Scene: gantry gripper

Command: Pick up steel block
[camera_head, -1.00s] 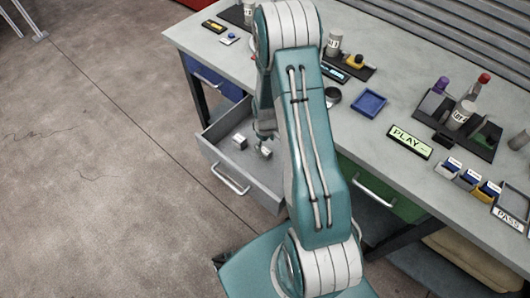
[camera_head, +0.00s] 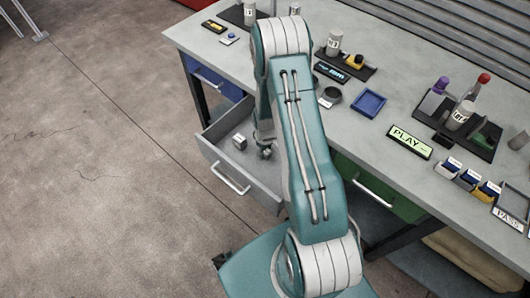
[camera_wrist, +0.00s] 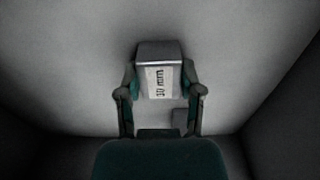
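A grey steel block with a white label reading something like "10 mm" lies in the open drawer. In the wrist view this steel block (camera_wrist: 158,56) sits between the two fingers of my gripper (camera_wrist: 160,76), with a finger close along each side. I cannot tell whether the fingers press on it.
The open grey drawer (camera_head: 213,155) has walls close around my gripper. A workbench (camera_head: 300,100) above holds a blue tray (camera_head: 369,103), a PLAY sign (camera_head: 410,141), and several bottles and small parts. The floor at left is clear.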

